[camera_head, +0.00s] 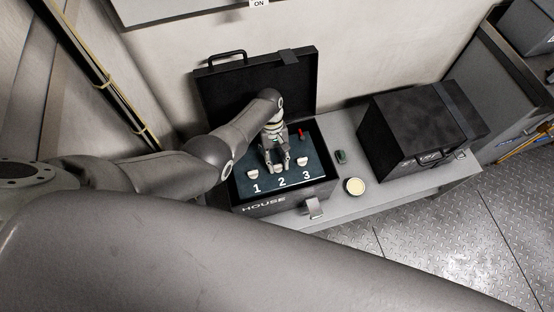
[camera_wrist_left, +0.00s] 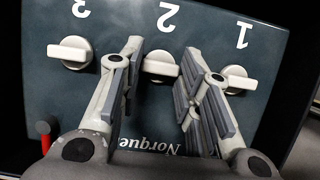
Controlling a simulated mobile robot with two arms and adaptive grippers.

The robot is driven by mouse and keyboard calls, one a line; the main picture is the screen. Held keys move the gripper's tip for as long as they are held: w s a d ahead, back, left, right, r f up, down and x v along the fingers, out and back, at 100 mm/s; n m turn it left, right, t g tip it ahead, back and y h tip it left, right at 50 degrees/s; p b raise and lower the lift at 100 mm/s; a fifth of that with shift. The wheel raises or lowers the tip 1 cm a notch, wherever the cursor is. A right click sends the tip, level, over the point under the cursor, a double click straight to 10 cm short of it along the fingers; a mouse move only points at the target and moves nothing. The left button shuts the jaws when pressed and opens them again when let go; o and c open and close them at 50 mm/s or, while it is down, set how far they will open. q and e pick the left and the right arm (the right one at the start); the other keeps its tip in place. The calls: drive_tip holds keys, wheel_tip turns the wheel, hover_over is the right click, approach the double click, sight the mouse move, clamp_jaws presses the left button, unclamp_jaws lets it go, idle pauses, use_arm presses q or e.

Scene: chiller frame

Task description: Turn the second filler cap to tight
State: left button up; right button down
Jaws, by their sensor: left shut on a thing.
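The panel (camera_head: 262,187) is dark teal, with a row of white knob-like caps over the numbers 1, 2 and 3, inside an open black case. My left gripper (camera_head: 278,166) reaches down from above onto the middle one. Cap 1 (camera_wrist_left: 236,79) and cap 3 (camera_wrist_left: 70,52) stand free on either side. My right gripper is not in view.
The case's raised lid (camera_head: 225,90) stands behind the panel. A red lever (camera_head: 300,133) rises at the panel's back right. A closed black case (camera_head: 415,120), a pale round disc (camera_head: 354,186) and a small dark object (camera_head: 340,156) are on the grey bench (camera_head: 400,183).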

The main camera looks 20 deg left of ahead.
use_arm(q)
drive_tip(key=o, duration=0.9)
drive_tip(key=shift+o, duration=0.6)
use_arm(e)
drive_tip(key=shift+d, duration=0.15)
use_arm(q)
drive_tip(key=v, duration=1.2)
drive_tip(key=shift+f, duration=0.1)
